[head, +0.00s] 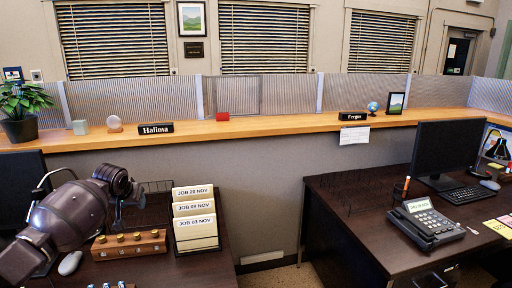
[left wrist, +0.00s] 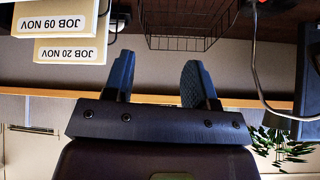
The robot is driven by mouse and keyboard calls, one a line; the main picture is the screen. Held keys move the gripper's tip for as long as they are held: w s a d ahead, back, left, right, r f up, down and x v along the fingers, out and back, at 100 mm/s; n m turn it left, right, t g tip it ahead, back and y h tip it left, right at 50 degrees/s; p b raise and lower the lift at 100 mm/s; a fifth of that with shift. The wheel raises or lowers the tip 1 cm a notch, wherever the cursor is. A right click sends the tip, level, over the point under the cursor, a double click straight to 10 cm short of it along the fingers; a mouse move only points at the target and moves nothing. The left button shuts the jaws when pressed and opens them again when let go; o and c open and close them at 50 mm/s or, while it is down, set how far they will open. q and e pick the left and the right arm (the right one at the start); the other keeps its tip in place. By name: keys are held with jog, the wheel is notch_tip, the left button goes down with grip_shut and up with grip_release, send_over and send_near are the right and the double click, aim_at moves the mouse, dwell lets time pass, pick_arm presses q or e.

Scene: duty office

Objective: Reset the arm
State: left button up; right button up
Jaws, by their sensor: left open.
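My left arm comes in from the left in the head view, bent over the left desk, with its left gripper (head: 128,196) near the wire basket and the job folders. In the left wrist view, which is upside down, the left gripper (left wrist: 158,78) has its two dark blue fingers spread apart with nothing between them. My right gripper is in neither view.
A rack of job folders (head: 195,222) stands right of my gripper. A wire basket (left wrist: 185,28) and a wooden block with brass knobs (head: 130,244) are close by. The partition ledge (head: 270,125) runs behind. The right desk holds a telephone (head: 426,222) and monitor (head: 447,150).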

pick_arm(q)
jog(key=s+d+f+m+t+h, duration=0.4)
jog(key=s+d+f+m+t, duration=0.4)
jog(key=s+d, duration=0.6)
jog(key=s+a+f+n+g+y, duration=0.1)
jog(key=s+f+n, duration=0.1)
jog(key=s+f, duration=0.4)
jog(key=s+f+n+g+y, duration=0.1)
jog(key=s+f, duration=0.5)
jog(key=s, duration=1.1)
jog(key=s+a+f+n+g+y, duration=0.1)
jog(key=s+f, duration=0.4)
jog(key=s, duration=0.7)
jog(key=n+g, duration=0.1)
jog(key=n, duration=0.1)
jog(key=shift+a+f+n, duration=0.3)
jog(key=shift+a+f, duration=0.05)
jog(key=shift+f, duration=0.05)
